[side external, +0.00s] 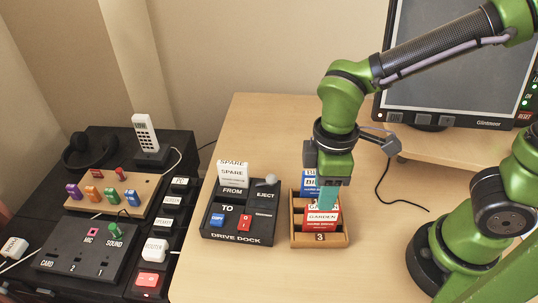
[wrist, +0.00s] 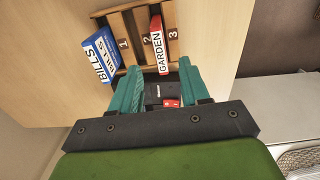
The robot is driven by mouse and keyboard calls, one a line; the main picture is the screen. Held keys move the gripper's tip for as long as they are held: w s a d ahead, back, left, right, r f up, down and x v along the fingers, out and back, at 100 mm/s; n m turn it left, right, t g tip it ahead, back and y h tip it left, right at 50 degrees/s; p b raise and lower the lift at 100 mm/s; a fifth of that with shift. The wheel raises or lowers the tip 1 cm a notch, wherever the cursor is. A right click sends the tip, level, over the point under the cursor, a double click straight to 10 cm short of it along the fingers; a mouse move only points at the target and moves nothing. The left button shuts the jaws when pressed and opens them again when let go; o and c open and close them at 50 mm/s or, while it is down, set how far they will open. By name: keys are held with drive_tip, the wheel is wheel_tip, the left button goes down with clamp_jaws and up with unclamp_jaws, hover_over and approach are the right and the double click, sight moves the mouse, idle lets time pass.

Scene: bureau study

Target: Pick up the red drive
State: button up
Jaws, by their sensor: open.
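The red drive (side external: 322,224), labelled GARDEN, stands in a wooden rack (side external: 341,240) with a number 3 on its front. In the wrist view, the red drive (wrist: 159,48) shows just past my fingertips, in line with the gap between them. My gripper (side external: 328,203) is open, pointing down over the rack, and its teal fingers hide part of the drive's label. In the wrist view, the teal fingers of my gripper (wrist: 160,72) are spread apart. I cannot tell whether they touch the drive.
A blue drive (side external: 308,184) labelled BILLS stands at the rack's back, close beside my gripper; it also shows in the wrist view (wrist: 101,55). A black drive dock (side external: 258,224) stands left of the rack. A monitor (side external: 450,65) is behind. The table in front is clear.

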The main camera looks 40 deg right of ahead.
sight(322, 212)
drive_tip(key=f, duration=0.7)
drive_tip(key=shift+s+d+f, duration=0.1)
drive_tip(key=shift+s+f, duration=0.1)
drive_tip(key=shift+f, duration=0.15)
clamp_jaws()
